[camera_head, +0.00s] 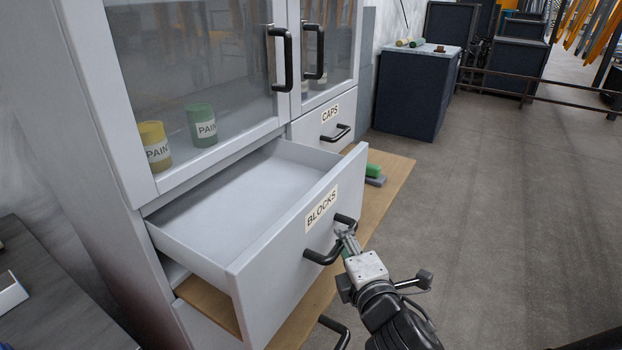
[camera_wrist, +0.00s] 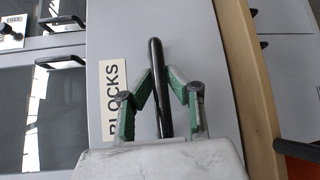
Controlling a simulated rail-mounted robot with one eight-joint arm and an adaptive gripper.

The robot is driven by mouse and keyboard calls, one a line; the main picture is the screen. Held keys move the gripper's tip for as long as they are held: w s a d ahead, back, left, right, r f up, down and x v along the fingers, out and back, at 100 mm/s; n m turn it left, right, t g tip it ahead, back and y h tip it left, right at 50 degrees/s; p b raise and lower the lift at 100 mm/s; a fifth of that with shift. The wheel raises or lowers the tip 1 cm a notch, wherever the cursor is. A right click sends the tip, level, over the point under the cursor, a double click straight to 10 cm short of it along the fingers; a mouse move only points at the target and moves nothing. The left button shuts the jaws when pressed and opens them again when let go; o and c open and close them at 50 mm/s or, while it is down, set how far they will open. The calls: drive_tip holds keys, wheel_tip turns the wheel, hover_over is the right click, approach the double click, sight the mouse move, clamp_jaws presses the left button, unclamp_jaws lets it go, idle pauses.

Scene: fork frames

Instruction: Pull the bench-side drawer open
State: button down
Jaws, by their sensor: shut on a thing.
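The drawer labelled BLOCKS (camera_head: 272,272) is pulled well out of the white cabinet. The visible part of its inside is empty. Its black bar handle (camera_head: 318,258) is on the front face. My gripper (camera_head: 346,239) is shut on this handle from the front right. In the wrist view the handle (camera_wrist: 156,52) runs between the two green-padded fingers of my gripper (camera_wrist: 161,76), beside the BLOCKS label. The drawer labelled CAPS (camera_head: 311,126), farther along the cabinet, is closed.
Glass doors above hold a yellow tin (camera_head: 154,146) and a green tin (camera_head: 201,125). A dark bench (camera_head: 60,310) stands at left. The floor at right is clear.

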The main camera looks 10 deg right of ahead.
idle(0.3)
drive_tip(key=c, duration=1.7)
unclamp_jaws()
drive_tip(key=shift+r, duration=0.15)
drive_tip(key=shift+o, duration=0.6)
drive_tip(key=shift+w+r, duration=0.1)
drive_tip(key=shift+r, duration=1.4)
drive_tip(key=o, duration=0.7)
drive_tip(key=shift+r, duration=0.85)
drive_tip(key=o, duration=0.3)
drive_tip(key=shift+a+r, duration=0.1)
drive_tip(key=shift+r, duration=1.25)
drive_tip(key=c, duration=1.1)
drive_tip(key=shift+r, duration=1.2)
